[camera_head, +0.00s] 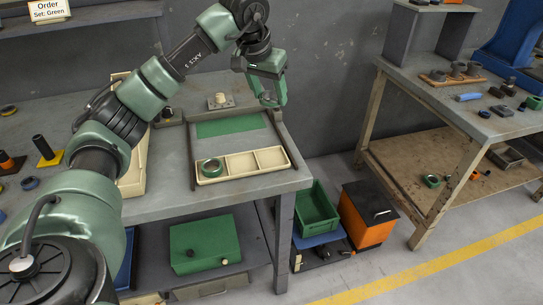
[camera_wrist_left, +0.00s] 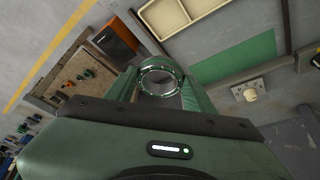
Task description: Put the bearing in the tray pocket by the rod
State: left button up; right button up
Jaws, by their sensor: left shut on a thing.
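My left gripper (camera_head: 271,101) is over the back right of the workbench, above the surface. In the left wrist view its fingers (camera_wrist_left: 160,88) are shut on a metal ring-shaped bearing (camera_wrist_left: 160,70). The cream tray (camera_head: 225,179) lies at the bench's front right, to the front and left of the gripper. I cannot clearly make out a rod in the tray. My right gripper is not in view.
A green mat (camera_head: 232,124) lies behind the tray between dark rails. A plate with a cream knob (camera_head: 220,100) stands at the back. A black post on a yellow base (camera_head: 45,150) stands far left. A second bench (camera_head: 455,105) with parts is at right.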

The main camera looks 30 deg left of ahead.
pick_arm(q)
jog(key=p, duration=0.1)
send_over(272, 159)
jog(key=s, duration=0.1)
jog(key=f, duration=1.4)
jog(key=shift+s, duration=0.2)
notch_tip(272, 159, down, 5)
jog(key=shift+f+p, duration=0.1)
jog(key=shift+p, duration=0.35)
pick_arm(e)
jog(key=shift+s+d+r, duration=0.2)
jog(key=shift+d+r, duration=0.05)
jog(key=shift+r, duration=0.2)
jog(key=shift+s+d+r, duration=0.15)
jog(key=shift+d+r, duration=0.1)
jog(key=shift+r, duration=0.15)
pick_arm(q)
jog(key=shift+f, duration=0.2)
jog(key=o, duration=1.3)
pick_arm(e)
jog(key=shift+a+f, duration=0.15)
